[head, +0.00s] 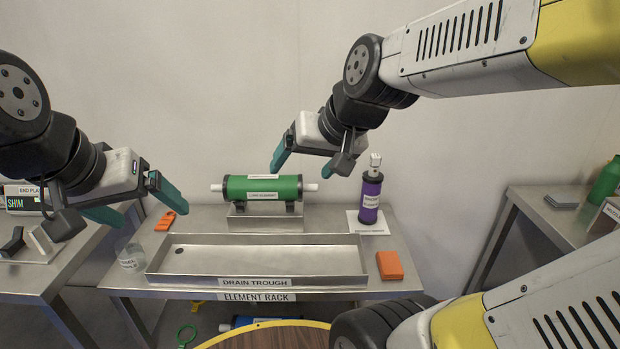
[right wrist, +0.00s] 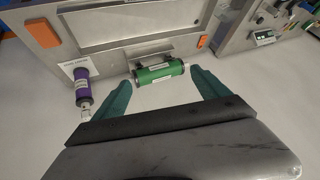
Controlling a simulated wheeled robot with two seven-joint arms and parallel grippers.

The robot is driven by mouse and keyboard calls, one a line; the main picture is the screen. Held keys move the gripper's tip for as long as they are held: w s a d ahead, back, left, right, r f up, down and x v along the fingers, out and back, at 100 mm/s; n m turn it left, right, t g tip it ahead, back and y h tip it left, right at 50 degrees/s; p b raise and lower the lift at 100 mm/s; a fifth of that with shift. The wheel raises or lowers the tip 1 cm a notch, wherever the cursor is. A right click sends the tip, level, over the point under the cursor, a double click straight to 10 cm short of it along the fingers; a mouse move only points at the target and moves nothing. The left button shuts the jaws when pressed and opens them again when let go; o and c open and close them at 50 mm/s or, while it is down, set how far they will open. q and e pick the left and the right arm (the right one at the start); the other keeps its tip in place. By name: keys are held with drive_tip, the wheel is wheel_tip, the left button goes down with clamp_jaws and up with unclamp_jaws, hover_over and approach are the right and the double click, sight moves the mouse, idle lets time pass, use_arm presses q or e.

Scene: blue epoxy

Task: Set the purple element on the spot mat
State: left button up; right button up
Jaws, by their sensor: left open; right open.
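The purple element (head: 371,194) stands upright, with a pale fitting on top, on a white mat (head: 357,227) at the right of the steel rack. I take this to be the spot mat; its print is too small to read. The purple element (right wrist: 83,92) and the mat (right wrist: 70,65) also show in the right wrist view, at left. My right gripper (head: 308,160) is open and empty, above and left of the purple element, over the green cylinder. Its fingers (right wrist: 160,78) frame that cylinder in its wrist view. My left gripper (head: 133,205) is open and empty at the rack's left.
A green cylinder (head: 262,187) lies on a steel cradle behind the drain trough (head: 259,283). Orange blocks lie at right (head: 390,265) and back left (head: 166,221). A clear beaker (head: 131,257) stands front left. Side benches flank the rack.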

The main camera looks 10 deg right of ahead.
drive_tip(key=s+d+n+g+h, duration=0.1)
drive_tip(key=s+d, duration=0.1)
drive_tip(key=s, duration=0.4)
drive_tip(key=shift+s+f, duration=0.3)
drive_tip(key=shift+s, duration=0.05)
idle(0.6)
